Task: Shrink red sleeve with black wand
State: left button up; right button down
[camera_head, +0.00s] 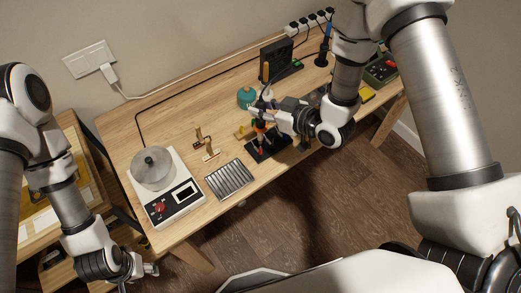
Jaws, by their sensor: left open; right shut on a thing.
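My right gripper (258,114) is over the middle of the workbench, shut on a small dark tool that its fingers mostly hide. I cannot tell for sure whether this is the black wand. My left gripper (152,269) is open and empty at the lower left, off the bench's front edge. A brass-coloured stand with upright clips (207,147) stands on the bench, left of my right gripper. I cannot make out the red sleeve clearly at this size.
A black tray (262,153) with small coloured tools lies below my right gripper. A ribbed metal tray (230,180) and a white hot-plate device (171,206) with a round pot (152,168) stand left. A black station (280,59) and teal container (246,96) stand behind.

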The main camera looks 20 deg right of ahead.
notch_tip(320, 180, up, 10)
jog(key=p, duration=0.7)
jog(key=shift+r, duration=0.1)
